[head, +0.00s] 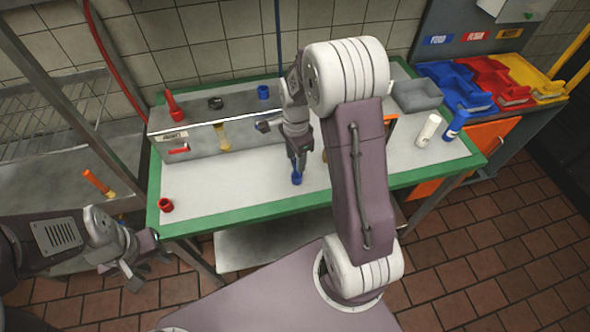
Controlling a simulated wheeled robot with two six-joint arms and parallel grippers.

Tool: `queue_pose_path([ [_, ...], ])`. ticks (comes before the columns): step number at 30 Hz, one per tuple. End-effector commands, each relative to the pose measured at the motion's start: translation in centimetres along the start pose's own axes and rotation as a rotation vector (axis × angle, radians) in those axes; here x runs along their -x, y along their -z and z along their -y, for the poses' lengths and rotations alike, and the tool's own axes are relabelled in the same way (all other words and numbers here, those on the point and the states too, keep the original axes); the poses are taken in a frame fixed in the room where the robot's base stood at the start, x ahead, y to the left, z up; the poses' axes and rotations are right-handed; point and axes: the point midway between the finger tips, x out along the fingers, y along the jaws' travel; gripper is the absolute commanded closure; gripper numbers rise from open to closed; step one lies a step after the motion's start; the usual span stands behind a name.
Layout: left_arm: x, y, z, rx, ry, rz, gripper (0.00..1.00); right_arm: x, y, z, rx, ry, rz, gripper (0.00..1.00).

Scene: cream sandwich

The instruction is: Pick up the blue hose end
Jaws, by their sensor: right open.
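A small blue hose end (297,179) stands on the light table top, just in front of the metal box. My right gripper (298,165) points down right above it, open, with its fingertips at the top of the blue piece. Whether the fingers touch it, I cannot tell. My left gripper (138,272) is off the table's front left corner, away from the blue piece. Its finger gap is too unclear to read.
A metal box (190,143) carries red (173,106), black (215,103) and blue (263,92) fittings. A red ring (166,205) lies at the front left. A white bottle (428,130) and a blue bottle (455,124) stand right, near a grey tray (417,95) and coloured bins.

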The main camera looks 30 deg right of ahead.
Motion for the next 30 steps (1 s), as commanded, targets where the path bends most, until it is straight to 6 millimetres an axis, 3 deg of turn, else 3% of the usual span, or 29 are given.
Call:
queue_pose_path([
  [9,0.5,0.0,0.0,0.000,0.000,0.000,0.64,-4.8,0.2,0.3,0.000,-0.004,0.001,0.55],
  [16,0.5,0.0,0.0,0.000,0.000,0.000,0.64,-5.0,0.3,0.4,0.000,0.000,0.000,0.55],
  [17,0.5,0.0,0.0,0.000,0.000,0.000,0.64,-5.0,0.3,0.4,0.000,-0.001,0.000,0.61],
  [21,0.5,0.0,0.0,0.000,0.000,0.000,0.64,-5.0,0.3,0.4,0.000,-0.001,0.000,1.00],
  [30,0.5,0.0,0.0,0.000,0.000,0.000,0.64,-4.9,0.3,0.4,0.000,0.000,0.000,1.00],
])
